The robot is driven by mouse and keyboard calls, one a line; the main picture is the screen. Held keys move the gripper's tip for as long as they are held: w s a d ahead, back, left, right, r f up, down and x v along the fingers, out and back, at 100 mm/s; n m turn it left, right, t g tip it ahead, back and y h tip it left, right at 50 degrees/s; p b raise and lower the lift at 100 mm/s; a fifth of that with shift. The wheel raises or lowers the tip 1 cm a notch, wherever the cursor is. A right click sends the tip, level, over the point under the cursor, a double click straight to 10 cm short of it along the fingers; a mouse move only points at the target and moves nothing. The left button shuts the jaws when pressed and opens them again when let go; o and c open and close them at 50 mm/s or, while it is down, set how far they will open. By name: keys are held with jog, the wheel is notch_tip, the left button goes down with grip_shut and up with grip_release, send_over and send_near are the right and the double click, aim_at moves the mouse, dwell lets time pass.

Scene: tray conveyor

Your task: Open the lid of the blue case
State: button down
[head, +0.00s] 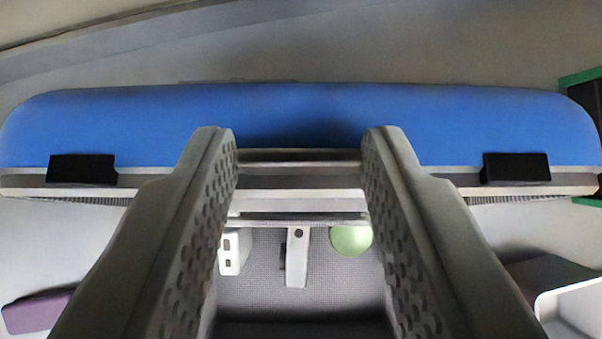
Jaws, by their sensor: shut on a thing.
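The blue case (300,105) spans the upper part of the head view as a wide blue shell with rounded ends. A grey trim edge runs along its lower side, with a black latch at the left (82,169) and another at the right (516,168). My gripper (298,143) reaches up to the middle of this edge. Its two grey fingers are shut on a grey handle bar (299,156) that spans between them. The fingers hide parts of the shell and trim. I cannot tell how far the lid is raised.
Between my fingers, below the trim, a dark textured surface (330,285) shows a white socket-like piece (230,252), a pale bracket (298,258) and a round green thing (351,240). A purple block (38,312) is lower left, a grey-white box (572,300) lower right. Green-edged black crates stand far right.

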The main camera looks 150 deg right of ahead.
jog(key=c, duration=0.9)
grip_release()
jog(key=shift+s+r, duration=0.1)
jog(key=s+d+r, duration=0.1)
jog(key=s+d, duration=0.1)
jog(key=s, duration=0.2)
jog(key=s+d+r, duration=0.1)
jog(key=s+d, duration=0.1)
jog(key=s, duration=0.3)
jog(key=s+d+r, duration=0.2)
jog(key=s, duration=0.2)
jog(key=shift+s+d, duration=0.15)
jog(key=shift+d, duration=0.15)
